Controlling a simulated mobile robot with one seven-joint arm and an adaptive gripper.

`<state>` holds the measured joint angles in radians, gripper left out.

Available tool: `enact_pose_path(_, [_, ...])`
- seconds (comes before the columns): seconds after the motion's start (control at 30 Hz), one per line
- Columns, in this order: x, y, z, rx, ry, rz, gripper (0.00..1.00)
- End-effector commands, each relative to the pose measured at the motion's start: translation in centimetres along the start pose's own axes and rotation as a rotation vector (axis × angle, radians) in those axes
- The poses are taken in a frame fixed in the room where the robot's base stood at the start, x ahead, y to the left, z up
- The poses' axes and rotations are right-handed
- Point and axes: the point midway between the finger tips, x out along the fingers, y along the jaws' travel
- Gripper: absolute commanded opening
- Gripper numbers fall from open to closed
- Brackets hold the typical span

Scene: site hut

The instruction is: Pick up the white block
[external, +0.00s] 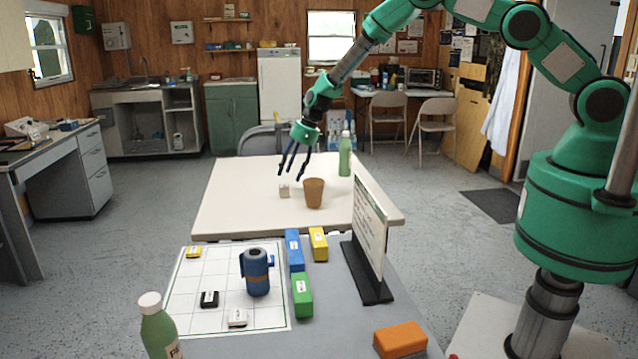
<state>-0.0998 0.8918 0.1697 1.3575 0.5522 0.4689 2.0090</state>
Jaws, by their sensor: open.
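A small white block (284,191) sits on the cream table, just left of a brown cup (314,194). Another small white block with a dark mark (237,317) lies on the white grid sheet on the nearer grey table. My gripper (291,174) is open and empty, its fingers pointing down just above the white block on the cream table. A small gap seems to separate the fingertips from that block.
A green bottle (345,158) stands behind the cup. The nearer table bears a blue mug (257,272), a standing sign panel (370,225), an orange block (400,340), another green bottle (158,330) and several coloured blocks. The cream table's left part is clear.

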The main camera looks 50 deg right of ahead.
Motion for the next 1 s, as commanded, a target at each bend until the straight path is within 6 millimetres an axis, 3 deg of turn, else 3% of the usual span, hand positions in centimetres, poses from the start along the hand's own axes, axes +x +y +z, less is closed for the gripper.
enact_pose_path(0.47, [0.5,0.0,-0.1,0.0,0.001,0.001,0.53])
enact_pose_path(1.0, [5.1,0.0,-0.1,0.0,0.001,0.001,0.53])
